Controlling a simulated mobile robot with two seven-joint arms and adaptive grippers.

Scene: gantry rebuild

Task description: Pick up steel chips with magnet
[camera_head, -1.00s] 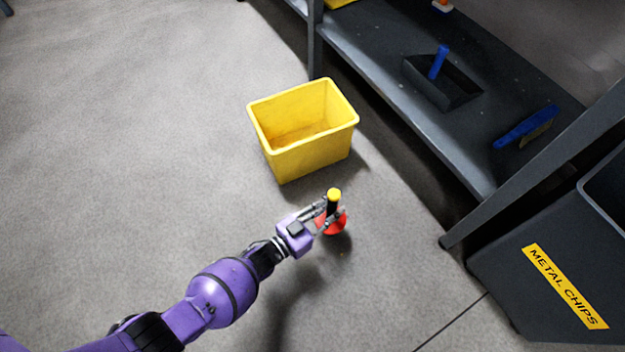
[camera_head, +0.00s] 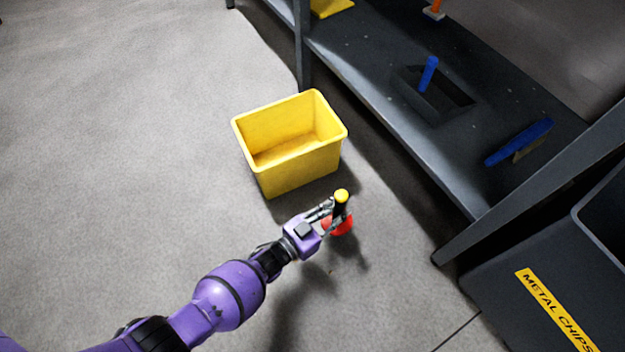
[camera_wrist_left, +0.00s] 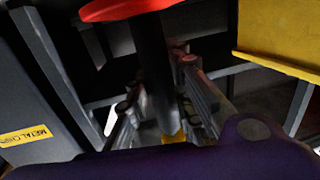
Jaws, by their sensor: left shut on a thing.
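The magnet (camera_head: 340,211) has a black handle with a yellow cap and a red round base. My left gripper (camera_head: 328,212) is shut on its handle and holds it upright above the grey floor, just in front of the yellow bin. In the left wrist view the red base (camera_wrist_left: 130,9) is at the top, with the handle (camera_wrist_left: 152,70) between the fingers. A few tiny dark specks (camera_head: 331,271) lie on the floor near the magnet; I cannot tell whether they are steel chips. The underside of the magnet is hidden. My right gripper is not in view.
The open yellow bin (camera_head: 305,178) looks empty. A dark bin labelled METAL CHIPS (camera_head: 557,312) stands at lower right. A dark shelf (camera_head: 370,75) at right carries a dustpan (camera_head: 460,100) with a blue handle and a blue brush (camera_head: 520,142). The floor at left is clear.

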